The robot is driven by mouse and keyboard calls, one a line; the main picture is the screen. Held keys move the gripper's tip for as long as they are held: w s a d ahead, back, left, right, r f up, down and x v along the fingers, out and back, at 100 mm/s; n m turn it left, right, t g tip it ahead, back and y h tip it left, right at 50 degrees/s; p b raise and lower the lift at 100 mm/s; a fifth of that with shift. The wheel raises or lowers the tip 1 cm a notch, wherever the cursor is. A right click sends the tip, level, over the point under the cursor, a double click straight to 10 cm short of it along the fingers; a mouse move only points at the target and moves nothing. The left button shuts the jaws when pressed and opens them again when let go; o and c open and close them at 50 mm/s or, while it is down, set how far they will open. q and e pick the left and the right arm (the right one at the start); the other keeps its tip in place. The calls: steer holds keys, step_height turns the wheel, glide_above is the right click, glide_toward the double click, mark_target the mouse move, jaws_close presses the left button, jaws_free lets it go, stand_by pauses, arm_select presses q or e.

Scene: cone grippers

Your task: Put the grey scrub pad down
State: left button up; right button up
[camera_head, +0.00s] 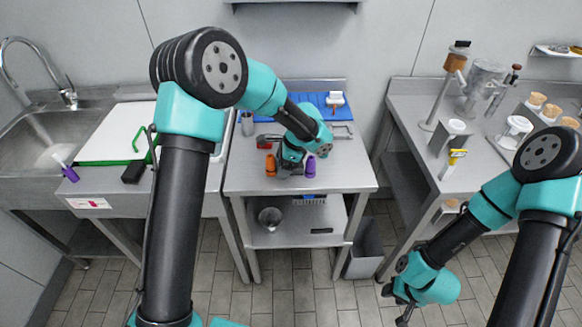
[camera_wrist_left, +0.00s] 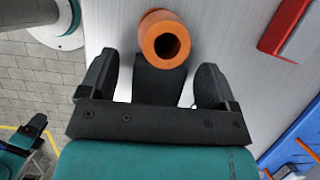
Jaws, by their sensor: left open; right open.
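A dark grey block (camera_wrist_left: 160,78), which looks like the scrub pad, lies between the fingers of my left gripper (camera_wrist_left: 155,82) in the left wrist view. The fingers are open, with a gap on each side of the block. The gripper hides its near end. In the head view my left gripper (camera_head: 291,158) is low over the middle steel table (camera_head: 345,178), and I cannot make out the pad clearly there. My right gripper (camera_head: 402,302) is open and empty, low over the floor at the lower right.
An orange hollow piece (camera_wrist_left: 165,38) is just beyond the block; it also shows in the head view (camera_head: 270,165). A purple piece (camera_head: 310,168) stands to its right. A blue board (camera_head: 312,103) is at the table's back.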

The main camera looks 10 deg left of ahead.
arm_select(q)
steer(key=shift+a+f, duration=0.1)
steer(key=shift+f, duration=0.15)
steer(key=shift+c, duration=0.3)
steer(key=c, duration=1)
steer(key=shift+r, duration=5)
